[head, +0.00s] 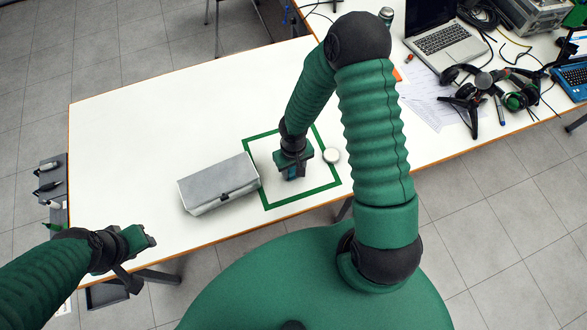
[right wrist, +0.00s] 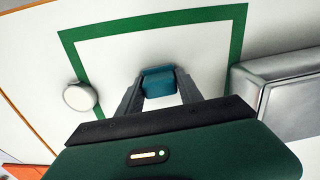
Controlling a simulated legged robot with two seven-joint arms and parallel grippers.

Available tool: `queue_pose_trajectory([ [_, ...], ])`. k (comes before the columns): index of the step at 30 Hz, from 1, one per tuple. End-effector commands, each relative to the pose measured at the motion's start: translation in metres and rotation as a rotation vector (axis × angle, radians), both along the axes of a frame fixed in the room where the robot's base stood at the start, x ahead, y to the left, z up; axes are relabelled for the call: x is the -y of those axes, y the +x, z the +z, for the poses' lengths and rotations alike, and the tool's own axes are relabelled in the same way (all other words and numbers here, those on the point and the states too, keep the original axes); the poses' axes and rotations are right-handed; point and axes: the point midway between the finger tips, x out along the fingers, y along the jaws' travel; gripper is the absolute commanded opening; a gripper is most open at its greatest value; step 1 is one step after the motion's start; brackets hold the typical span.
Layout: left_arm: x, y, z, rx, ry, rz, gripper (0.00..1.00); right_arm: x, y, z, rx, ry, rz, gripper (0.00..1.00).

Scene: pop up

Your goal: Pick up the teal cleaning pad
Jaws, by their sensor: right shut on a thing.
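The teal cleaning pad (right wrist: 158,82) is between the two fingertips of my right gripper (right wrist: 160,90) in the right wrist view. In the head view my right gripper (head: 295,172) is over the inside of the green square outline (head: 302,198) on the white table, and the pad shows only as a small teal patch at its tips. The right gripper is shut on the pad. I cannot tell whether the pad still touches the table.
A grey case (head: 220,183) lies just left of the green square. A small round white object (head: 332,156) sits at the square's right edge. A laptop (head: 445,45), headphones (head: 460,75), papers (head: 425,98) and cables fill the back right. The table's left part is clear.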

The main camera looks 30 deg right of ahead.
Motion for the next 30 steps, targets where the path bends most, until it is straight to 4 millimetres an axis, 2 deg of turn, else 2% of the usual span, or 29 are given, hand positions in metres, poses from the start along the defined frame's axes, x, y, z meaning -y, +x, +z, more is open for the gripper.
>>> queue_pose_trajectory([
  [10, 0.000, 0.000, 0.007, 0.000, 0.000, 0.000, 0.36, -0.002, 0.000, 0.037, 0.002, 0.001, 0.002, 0.04],
  [17, 0.000, 0.000, -0.013, 0.000, 0.000, 0.000, 0.36, -0.054, -0.022, 0.036, 0.002, 0.000, 0.009, 0.04],
  [24, 0.000, 0.000, -0.028, 0.000, 0.000, 0.000, 0.36, -0.118, -0.048, 0.043, 0.003, 0.001, 0.009, 0.04],
  [30, 0.000, 0.000, -0.032, 0.000, 0.000, 0.000, 0.36, -0.144, -0.060, 0.048, 0.001, 0.000, 0.003, 0.04],
])
